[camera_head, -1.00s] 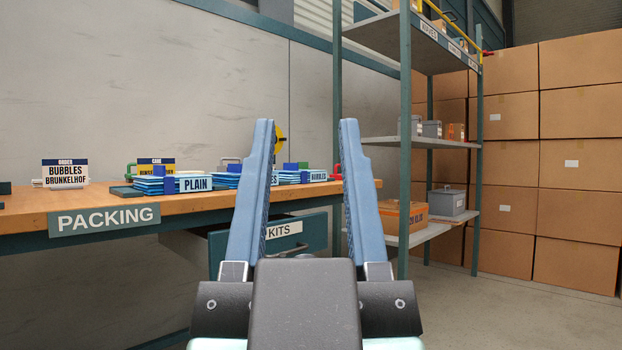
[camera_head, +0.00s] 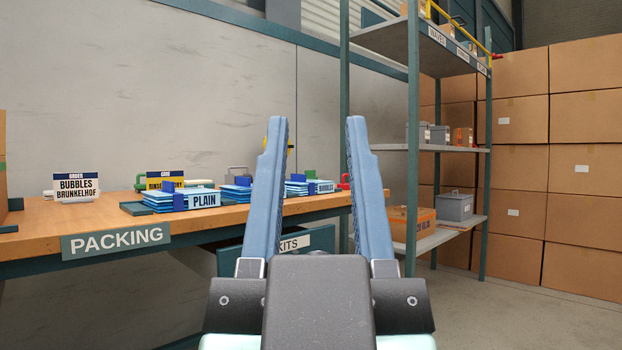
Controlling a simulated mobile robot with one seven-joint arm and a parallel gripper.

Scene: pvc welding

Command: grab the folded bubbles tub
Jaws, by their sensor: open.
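The folded bubbles tub (camera_head: 309,187) is a flat light-blue stack with a blue clip and a label reading BUBBLES, at the right part of the packing table (camera_head: 30,217). It shows between the two fingers of my gripper (camera_head: 317,122). My gripper is open and empty, in front of the table and apart from the tub. A folded tub labelled PLAIN (camera_head: 185,199) lies to the left. Another folded blue tub (camera_head: 238,190) lies between them, its label hidden behind my left finger.
An order sign (camera_head: 76,187) reads BUBBLES BRUNKELHOF. An open KITS drawer (camera_head: 308,240) juts out below the tabletop. A shelf rack (camera_head: 413,120) stands right of the table, with stacked cartons (camera_head: 585,165) beyond. Floor at lower right is clear.

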